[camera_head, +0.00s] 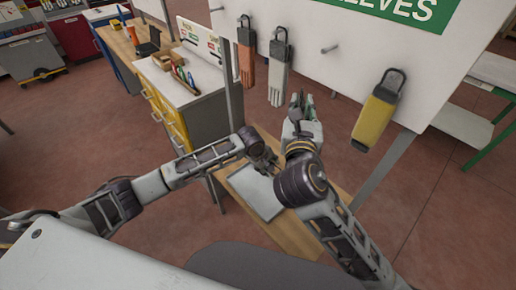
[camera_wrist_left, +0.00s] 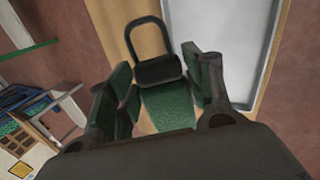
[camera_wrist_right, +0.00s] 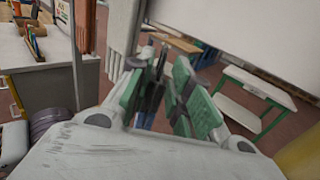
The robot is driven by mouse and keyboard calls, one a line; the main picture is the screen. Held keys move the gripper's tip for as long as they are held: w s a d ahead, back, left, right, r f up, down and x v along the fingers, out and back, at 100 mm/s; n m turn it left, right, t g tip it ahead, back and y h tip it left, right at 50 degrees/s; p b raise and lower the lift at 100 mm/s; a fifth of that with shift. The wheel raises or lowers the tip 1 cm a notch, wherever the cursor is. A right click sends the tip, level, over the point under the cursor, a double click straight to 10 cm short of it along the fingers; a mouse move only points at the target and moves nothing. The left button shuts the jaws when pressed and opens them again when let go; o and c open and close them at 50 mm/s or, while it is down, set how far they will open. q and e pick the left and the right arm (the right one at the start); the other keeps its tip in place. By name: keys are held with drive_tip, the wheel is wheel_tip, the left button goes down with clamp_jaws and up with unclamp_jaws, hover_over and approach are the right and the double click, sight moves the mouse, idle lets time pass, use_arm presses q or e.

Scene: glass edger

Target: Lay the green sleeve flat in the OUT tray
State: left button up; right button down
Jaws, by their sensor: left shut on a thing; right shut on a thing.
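The green sleeve (camera_wrist_left: 168,106), with a black cuff and loop, lies between the fingers of my left gripper (camera_wrist_left: 163,80) in the left wrist view; the gripper is shut on it. In the head view this gripper (camera_head: 264,160) is low, by the far edge of the grey tray (camera_head: 257,192); the sleeve is mostly hidden there. The tray (camera_wrist_left: 236,50) also shows just right of the sleeve in the left wrist view. My right gripper (camera_head: 301,104) is raised in front of the board. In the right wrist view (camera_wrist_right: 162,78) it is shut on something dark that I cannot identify.
The tray lies on a wooden bench (camera_head: 297,238). On the white board (camera_head: 345,70) hang an orange sleeve (camera_head: 246,62), a grey sleeve (camera_head: 278,75) and a yellow sleeve (camera_head: 376,115); one peg (camera_head: 330,49) is empty. A yellow-drawered cabinet (camera_head: 180,120) stands at the left.

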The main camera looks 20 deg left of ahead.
use_arm(q)
drive_tip(key=shift+s+d+f+m, duration=0.5)
drive_tip(key=shift+s+d+f, duration=0.5)
drive_tip(key=shift+s+d, duration=0.15)
use_arm(e)
drive_tip(key=shift+w+a, duration=0.35)
drive_tip(key=shift+w, duration=0.1)
use_arm(q)
drive_tip(key=shift+s+f, duration=0.1)
drive_tip(key=shift+s, duration=0.1)
drive_tip(key=shift+f, duration=0.15)
use_arm(e)
drive_tip(key=shift+f, duration=0.1)
